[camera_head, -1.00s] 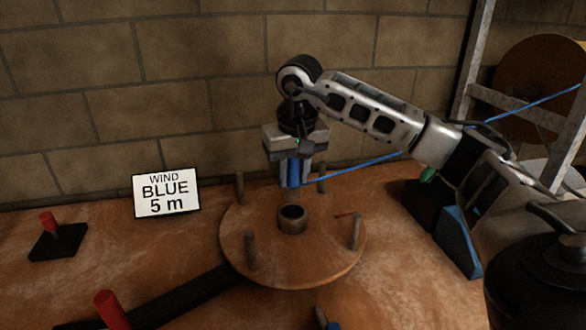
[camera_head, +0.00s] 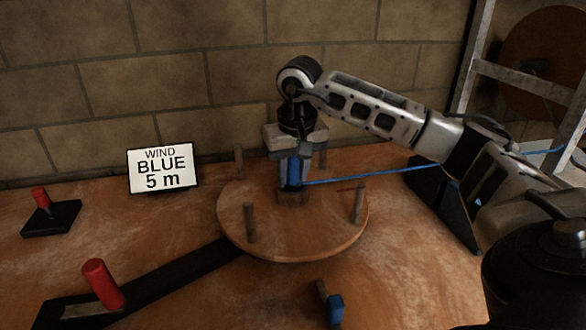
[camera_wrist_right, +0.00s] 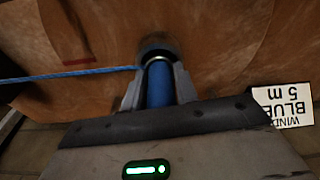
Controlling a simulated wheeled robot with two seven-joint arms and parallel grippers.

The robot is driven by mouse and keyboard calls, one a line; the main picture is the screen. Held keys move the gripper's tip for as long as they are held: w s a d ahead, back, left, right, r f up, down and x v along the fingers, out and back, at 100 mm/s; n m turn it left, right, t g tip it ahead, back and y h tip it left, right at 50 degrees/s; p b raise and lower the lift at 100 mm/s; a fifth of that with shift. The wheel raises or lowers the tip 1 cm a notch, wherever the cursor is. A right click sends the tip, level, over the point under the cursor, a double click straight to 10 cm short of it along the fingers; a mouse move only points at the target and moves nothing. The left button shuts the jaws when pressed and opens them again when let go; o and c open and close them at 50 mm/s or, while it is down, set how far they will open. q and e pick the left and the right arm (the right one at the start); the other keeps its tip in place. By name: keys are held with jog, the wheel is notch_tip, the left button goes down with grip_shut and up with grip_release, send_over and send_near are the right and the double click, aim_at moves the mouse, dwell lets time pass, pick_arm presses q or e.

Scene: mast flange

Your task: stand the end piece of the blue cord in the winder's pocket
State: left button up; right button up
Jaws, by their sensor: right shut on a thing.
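The winder is a round wooden disc (camera_head: 300,242) with upright pegs and a short round pocket (camera_head: 293,199) at its middle. My right gripper (camera_head: 291,186) is shut on the blue end piece (camera_head: 293,172), upright over the pocket, fingertips at its rim. In the right wrist view the end piece (camera_wrist_right: 160,86) sits between the fingers, its far end at the dark mouth of the pocket (camera_wrist_right: 158,48). How deep it reaches is hidden. The blue cord (camera_head: 375,177) runs from it to the right. My left gripper is not in view.
A sign (camera_head: 162,168) reading "WIND BLUE 5 m" stands at the left. A red-handled crank (camera_head: 103,284) and a smaller red-knobbed block (camera_head: 42,198) are at the left. A small blue-ended piece (camera_head: 334,308) lies in front. Wooden pegs (camera_head: 250,222) surround the pocket.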

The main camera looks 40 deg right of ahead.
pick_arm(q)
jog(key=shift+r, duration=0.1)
pick_arm(e)
jog(key=o, duration=1.2)
jog(key=shift+c, duration=0.2)
pick_arm(q)
jog(key=p, duration=0.3)
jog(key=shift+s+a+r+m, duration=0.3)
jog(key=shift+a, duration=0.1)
pick_arm(e)
notch_tip(320, 180, up, 16)
jog(key=s, duration=0.2)
jog(key=shift+a, duration=0.45)
jog(key=shift+s+f, duration=0.1)
jog(key=shift+f, duration=0.05)
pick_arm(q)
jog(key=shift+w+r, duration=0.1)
